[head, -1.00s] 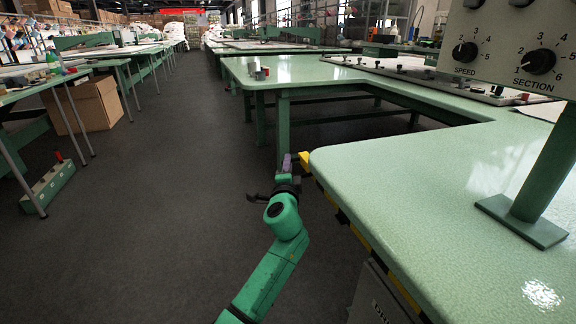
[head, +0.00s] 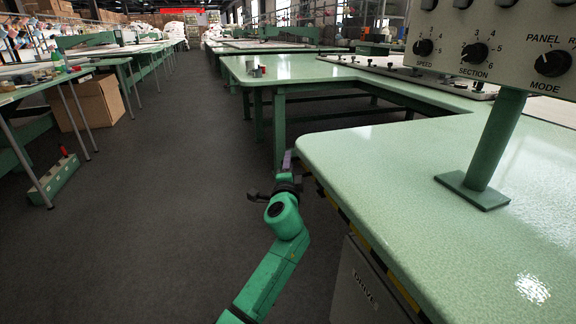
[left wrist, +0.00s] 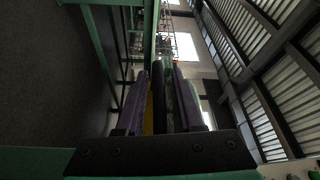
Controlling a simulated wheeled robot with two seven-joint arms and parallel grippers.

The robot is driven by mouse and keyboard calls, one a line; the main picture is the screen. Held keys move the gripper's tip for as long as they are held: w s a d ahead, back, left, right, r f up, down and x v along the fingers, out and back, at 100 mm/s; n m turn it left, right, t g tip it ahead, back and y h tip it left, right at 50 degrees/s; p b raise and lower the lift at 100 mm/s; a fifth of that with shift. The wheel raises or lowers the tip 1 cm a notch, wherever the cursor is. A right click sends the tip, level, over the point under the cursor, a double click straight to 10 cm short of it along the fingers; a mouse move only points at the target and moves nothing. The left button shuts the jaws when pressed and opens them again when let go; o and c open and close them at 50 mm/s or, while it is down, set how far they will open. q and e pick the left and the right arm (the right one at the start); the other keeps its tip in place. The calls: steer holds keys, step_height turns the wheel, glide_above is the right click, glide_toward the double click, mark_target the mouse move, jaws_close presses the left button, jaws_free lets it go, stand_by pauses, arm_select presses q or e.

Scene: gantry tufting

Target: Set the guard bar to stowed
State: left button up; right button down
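The guard bar (head: 346,216) looks like the yellow-and-black striped strip under the left edge of the near green table; its far end is hidden beside my left gripper. My left gripper (head: 287,162) is low beside the table's rounded left corner. In the left wrist view its two purple fingers (left wrist: 160,95) stand apart. A yellow strip (left wrist: 158,112) and dark bar-like shapes show in the gap between them; I cannot tell whether the fingers touch these. My right gripper is not in view.
The near green table (head: 400,170) carries a control panel (head: 500,45) with knobs on a green post. A grey drive box (head: 362,290) sits under the table edge. Another green table (head: 290,68) stands beyond. The dark floor (head: 170,200) to the left is open.

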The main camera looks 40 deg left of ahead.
arm_select(q)
steer(key=v, duration=1.4)
steer(key=shift+s+d, duration=0.2)
steer(key=shift+s, duration=0.15)
